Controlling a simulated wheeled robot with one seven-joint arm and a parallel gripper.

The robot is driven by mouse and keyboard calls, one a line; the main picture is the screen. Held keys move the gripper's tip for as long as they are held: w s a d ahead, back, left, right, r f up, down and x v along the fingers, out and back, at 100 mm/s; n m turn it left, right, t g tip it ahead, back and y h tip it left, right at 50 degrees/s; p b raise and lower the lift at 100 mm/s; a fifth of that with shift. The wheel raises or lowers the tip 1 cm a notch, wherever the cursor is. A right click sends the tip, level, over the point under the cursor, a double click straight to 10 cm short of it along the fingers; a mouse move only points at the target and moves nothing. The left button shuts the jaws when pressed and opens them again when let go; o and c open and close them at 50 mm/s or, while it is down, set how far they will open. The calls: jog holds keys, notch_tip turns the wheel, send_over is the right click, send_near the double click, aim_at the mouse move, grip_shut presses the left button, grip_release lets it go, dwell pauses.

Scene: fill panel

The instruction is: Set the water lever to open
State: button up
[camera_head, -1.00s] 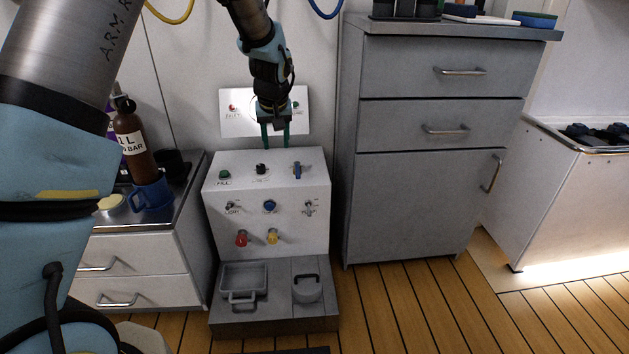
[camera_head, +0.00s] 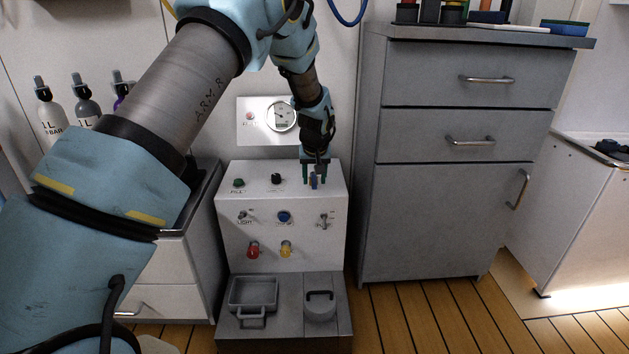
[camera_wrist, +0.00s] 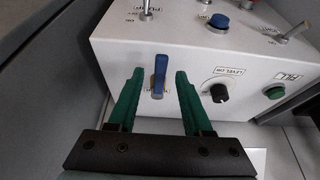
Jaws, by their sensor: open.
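The water lever is a small blue lever (camera_wrist: 159,72) on the sloping top face of the white fill panel (camera_head: 232,208). In the wrist view its blue handle stands between my two green fingers, with a gap on each side. In the head view the blue lever (camera_head: 314,182) shows just under my fingertips at the panel's right. My gripper (camera_wrist: 154,88) is open and empty around the lever; it also shows in the head view (camera_head: 314,175). The label beneath the lever is partly hidden.
Beside the lever are a black knob (camera_wrist: 219,92) and a green FILL button (camera_wrist: 274,92). A blue button (camera_head: 284,217), toggles, and red (camera_head: 253,250) and yellow (camera_head: 286,249) fittings are on the front. A grey cabinet (camera_head: 440,220) stands close right; a gauge plate (camera_head: 249,131) is behind.

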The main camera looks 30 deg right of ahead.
jog(key=shift+w+f, duration=0.1)
jog(key=shift+f, duration=0.05)
grip_shut()
dwell(0.4)
dwell(1.0)
